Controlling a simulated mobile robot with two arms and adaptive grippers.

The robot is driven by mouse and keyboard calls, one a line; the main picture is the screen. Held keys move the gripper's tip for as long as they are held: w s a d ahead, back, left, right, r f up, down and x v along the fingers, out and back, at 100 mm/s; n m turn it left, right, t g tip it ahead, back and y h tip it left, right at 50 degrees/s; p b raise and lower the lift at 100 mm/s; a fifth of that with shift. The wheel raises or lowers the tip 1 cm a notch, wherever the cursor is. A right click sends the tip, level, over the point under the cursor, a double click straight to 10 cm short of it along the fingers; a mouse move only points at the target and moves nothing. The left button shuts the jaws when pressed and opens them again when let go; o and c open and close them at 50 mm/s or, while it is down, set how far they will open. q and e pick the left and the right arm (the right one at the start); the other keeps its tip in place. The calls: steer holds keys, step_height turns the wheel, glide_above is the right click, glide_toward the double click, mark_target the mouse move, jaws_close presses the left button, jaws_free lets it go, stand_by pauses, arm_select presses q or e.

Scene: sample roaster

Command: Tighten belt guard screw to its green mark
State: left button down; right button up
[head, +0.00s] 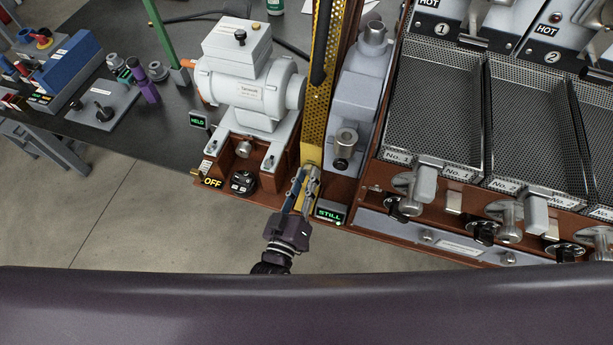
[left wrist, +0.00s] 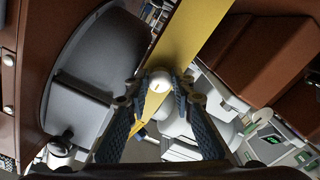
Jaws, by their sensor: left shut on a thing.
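The yellow belt guard (head: 314,130) runs up beside the motor in the head view. It also shows as a broad yellow band in the left wrist view (left wrist: 205,32). The belt guard screw (left wrist: 161,83) has a pale round head with a small dark mark on its face. My left gripper (head: 305,178) is at the lower end of the guard, and its fingers (left wrist: 160,90) are shut on the screw head from both sides. The fingers hide the screw in the head view. I cannot make out the green mark on the guard. My right gripper is not in view.
A white motor (head: 249,85) stands left of the guard, with a black knob (head: 242,182) below it. A lit STILL display (head: 330,212) is close to the right of my left gripper. Perforated trays (head: 434,105) fill the right side. The floor in front is clear.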

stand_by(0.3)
arm_select(q)
steer(key=c, duration=1.7)
jaws_free()
steer(key=shift+o, duration=0.2)
steer(key=v, duration=1.2)
